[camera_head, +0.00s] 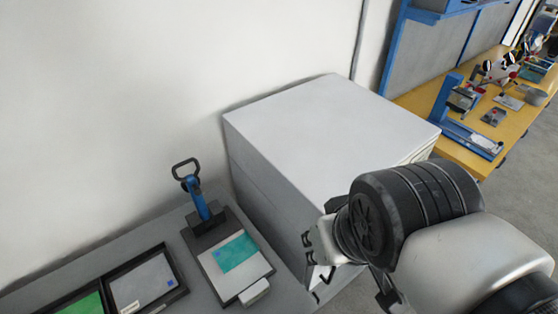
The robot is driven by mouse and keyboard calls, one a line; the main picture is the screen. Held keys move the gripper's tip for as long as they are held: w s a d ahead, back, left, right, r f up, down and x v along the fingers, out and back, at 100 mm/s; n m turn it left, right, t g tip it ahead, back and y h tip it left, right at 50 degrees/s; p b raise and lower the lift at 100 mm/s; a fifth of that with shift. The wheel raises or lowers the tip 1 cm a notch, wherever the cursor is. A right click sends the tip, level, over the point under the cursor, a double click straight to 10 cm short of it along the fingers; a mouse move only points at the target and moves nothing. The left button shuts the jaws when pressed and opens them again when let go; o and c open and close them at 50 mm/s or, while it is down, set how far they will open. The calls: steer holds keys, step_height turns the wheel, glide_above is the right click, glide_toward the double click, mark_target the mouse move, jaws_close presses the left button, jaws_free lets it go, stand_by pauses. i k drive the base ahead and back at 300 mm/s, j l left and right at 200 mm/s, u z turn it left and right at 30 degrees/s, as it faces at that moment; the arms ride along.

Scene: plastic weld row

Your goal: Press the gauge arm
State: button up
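The gauge arm (199,202) is a blue lever with a black loop handle at its top. It stands nearly upright from a dark base behind a pale plate (230,287) with a green patch (238,253). The gauge sits on the grey bench at the lower left. My gripper (352,288) is at the lower centre, well to the right of the gauge arm and apart from it. Its fingers point down and look spread, with nothing seen between them. Part of the gripper is hidden by my wrist.
A large grey cabinet (318,122) stands right of the gauge. Left of the gauge is a black-framed tray (178,290) with grey and green sheets, cut off by the frame. A yellow workbench (462,153) with blue fixtures is at the upper right. A white wall (170,80) rises behind.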

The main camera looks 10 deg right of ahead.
mark_target(191, 183)
steer(key=l+u, duration=0.25)
steer(key=u, duration=0.15)
steer(key=l+u, duration=0.55)
steer(key=u, duration=0.2)
steer(key=i, duration=0.05)
